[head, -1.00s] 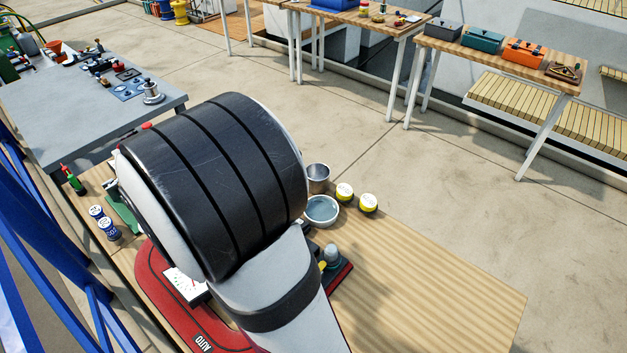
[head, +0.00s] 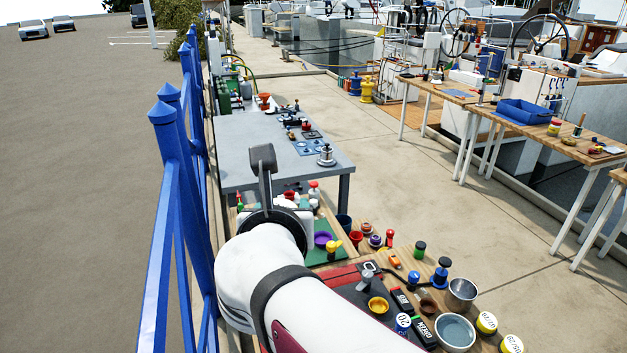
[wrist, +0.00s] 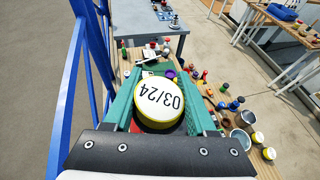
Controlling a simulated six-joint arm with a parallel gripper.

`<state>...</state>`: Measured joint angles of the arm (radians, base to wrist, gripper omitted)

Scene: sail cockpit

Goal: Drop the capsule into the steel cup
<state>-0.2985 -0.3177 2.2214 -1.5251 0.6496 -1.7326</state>
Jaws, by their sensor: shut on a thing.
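My gripper (wrist: 160,98) is shut on a round yellow capsule (wrist: 158,103) with a white top marked 03/24, seen in the wrist view between the green fingers. The steel cup (head: 461,293) stands upright on the wooden bench in the head view, and it also shows at the right in the wrist view (wrist: 243,119). In the wrist view my gripper and capsule are left of the cup and well apart from it. My arm hides the fingers and the held capsule in the head view.
A pale bowl (head: 455,333) of bluish liquid stands just in front of the cup. Two more yellow capsules (head: 486,322) (head: 512,344) lie right of the bowl. Several small pots and knobs crowd the bench left of the cup. A blue railing (head: 168,200) runs along the left.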

